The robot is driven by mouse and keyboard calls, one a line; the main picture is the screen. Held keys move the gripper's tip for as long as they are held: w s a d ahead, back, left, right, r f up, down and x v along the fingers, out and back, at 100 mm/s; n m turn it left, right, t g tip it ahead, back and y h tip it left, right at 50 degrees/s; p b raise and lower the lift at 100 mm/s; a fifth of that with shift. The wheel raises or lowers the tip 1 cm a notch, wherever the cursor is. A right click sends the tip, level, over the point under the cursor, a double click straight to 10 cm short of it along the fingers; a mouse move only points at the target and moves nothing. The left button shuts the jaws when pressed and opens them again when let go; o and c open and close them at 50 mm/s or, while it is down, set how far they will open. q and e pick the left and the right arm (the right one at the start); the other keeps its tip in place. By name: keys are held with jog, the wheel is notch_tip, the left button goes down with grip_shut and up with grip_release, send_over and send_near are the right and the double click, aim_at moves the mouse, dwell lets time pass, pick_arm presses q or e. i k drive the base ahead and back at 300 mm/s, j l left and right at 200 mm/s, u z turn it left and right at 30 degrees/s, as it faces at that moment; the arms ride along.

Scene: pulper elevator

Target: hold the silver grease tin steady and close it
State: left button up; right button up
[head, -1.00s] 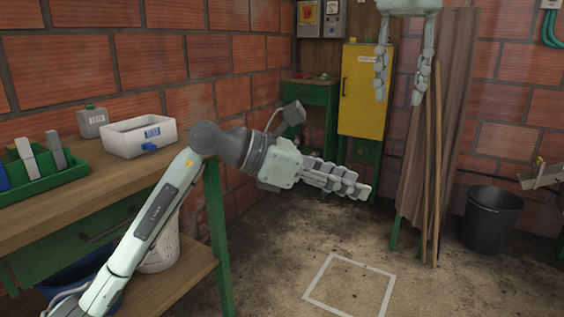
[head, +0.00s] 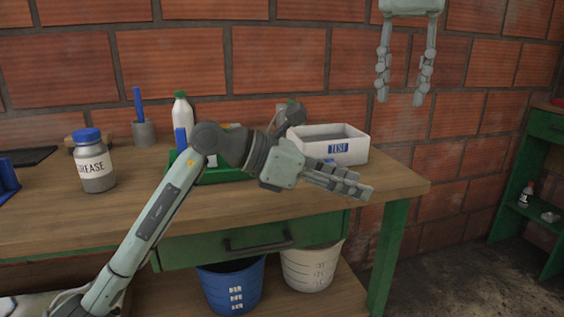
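The grease tin (head: 95,172) stands upright on the workbench at the left of the head view. It is a grey, silvery round container with a white label reading GREASE. A blue lid (head: 88,135) sits on its top; I cannot tell whether it is fully seated. My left gripper (head: 358,186) is well to the right of the tin, over the bench's right part, seen edge-on with its fingers overlapping. My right gripper (head: 404,98) hangs at the top right, fingers pointing down and apart, with nothing between them. Neither gripper touches the tin.
The wooden workbench (head: 120,212) has a white TEST box (head: 350,146), a green tray (head: 225,176), a white bottle (head: 181,110) and a grey cup (head: 144,133). A blue bucket (head: 228,285) and a white bucket (head: 310,268) are below. A green shelf (head: 545,155) stands at right.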

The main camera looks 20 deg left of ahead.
aim_at(93, 160)
jog(key=i+u, duration=0.15)
jog(key=u, duration=0.35)
jog(key=i+l+u, duration=0.1)
jog(key=u, duration=0.4)
jog(key=l+u, duration=0.2)
jog(key=u, duration=0.3)
jog(key=i+l+u, duration=0.25)
jog(key=u, duration=0.15)
jog(key=i+l+u, duration=0.15)
jog(key=l+u, duration=0.25)
